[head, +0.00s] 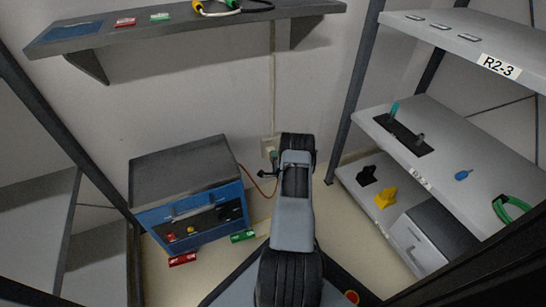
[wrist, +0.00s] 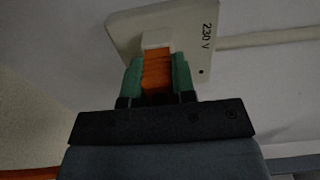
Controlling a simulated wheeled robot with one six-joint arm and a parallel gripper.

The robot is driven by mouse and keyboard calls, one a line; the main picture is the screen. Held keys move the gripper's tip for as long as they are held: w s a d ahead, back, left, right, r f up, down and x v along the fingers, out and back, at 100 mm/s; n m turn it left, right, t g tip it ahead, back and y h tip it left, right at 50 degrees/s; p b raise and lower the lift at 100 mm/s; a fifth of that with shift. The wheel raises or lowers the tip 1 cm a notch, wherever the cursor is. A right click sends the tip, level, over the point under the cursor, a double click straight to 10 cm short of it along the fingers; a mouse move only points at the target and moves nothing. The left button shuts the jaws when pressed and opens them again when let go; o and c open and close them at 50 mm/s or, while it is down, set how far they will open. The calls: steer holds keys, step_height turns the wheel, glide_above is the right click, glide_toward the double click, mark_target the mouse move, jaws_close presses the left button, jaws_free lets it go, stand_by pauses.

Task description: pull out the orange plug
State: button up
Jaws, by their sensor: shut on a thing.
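The orange plug (wrist: 158,70) shows in the wrist view between the green fingers of my gripper (wrist: 158,78), which is shut on it. Its front end meets the pale socket block on the white wall plate (wrist: 186,38) marked "230 V". How deep it sits in the socket I cannot tell. In the head view the wall plate (head: 268,146) is low on the back wall, and my gripper (head: 273,157) is at it, partly hidden by my own arm. An orange cable (head: 258,184) hangs between there and the blue box.
A blue box (head: 190,215) with a dark lid stands left of my arm. A shelf rack (head: 445,150) with small items stands at the right. A wall shelf (head: 95,36) hangs above at the left. A pale conduit (wrist: 265,39) runs right from the wall plate.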

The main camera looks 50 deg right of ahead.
steer(key=shift+r, duration=0.1)
jaws_close()
steer(key=p+v, duration=0.2)
steer(key=v, duration=0.4)
stand_by(1.0)
